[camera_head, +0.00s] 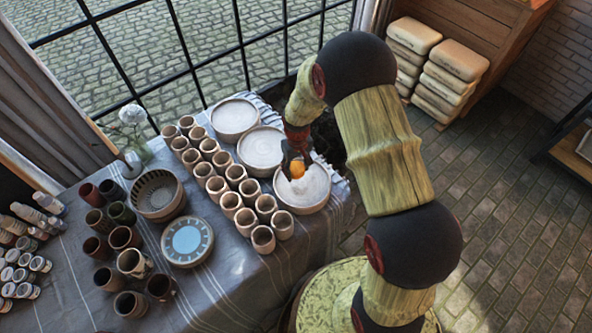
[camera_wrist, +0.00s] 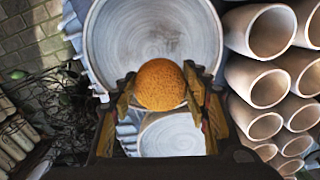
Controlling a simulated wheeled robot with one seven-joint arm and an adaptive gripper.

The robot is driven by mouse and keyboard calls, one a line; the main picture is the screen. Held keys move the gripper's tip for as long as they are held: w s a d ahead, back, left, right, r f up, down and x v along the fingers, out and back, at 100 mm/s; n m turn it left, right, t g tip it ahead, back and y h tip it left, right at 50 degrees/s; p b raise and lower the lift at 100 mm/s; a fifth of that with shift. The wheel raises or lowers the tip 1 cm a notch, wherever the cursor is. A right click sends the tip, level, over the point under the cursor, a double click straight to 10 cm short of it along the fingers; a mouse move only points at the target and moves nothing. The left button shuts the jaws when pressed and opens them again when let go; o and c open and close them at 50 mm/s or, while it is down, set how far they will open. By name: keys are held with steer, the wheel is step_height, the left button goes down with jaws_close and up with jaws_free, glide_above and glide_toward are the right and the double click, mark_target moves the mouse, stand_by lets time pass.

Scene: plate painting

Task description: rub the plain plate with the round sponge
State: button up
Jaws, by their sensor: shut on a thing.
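My gripper (camera_head: 296,163) is shut on the round orange sponge (camera_head: 298,169), which also shows between its two fingers in the wrist view (camera_wrist: 160,84). The sponge is over the inner part of the nearest of three pale plain plates (camera_head: 311,192). In the wrist view this plate (camera_wrist: 150,35) fills the top middle, with a raised rim and faint rings on its surface. I cannot tell whether the sponge touches it. The middle plain plate (camera_head: 258,148) shows partly below the sponge in the wrist view (camera_wrist: 172,136). The third plain plate (camera_head: 235,116) is farther back.
Rows of clay cups (camera_head: 235,174) stand close along the left of the plates. A patterned plate (camera_head: 187,242), a striped bowl (camera_head: 157,194) and dark mugs (camera_head: 124,238) are farther left on the cloth-covered table (camera_head: 215,305). A flower vase (camera_head: 134,135) stands by the window.

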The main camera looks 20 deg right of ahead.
mark_target(297, 169)
steer(key=shift+s+d+r+p, duration=0.1)
steer(key=shift+r+p, duration=0.7)
steer(key=shift+r, duration=0.95)
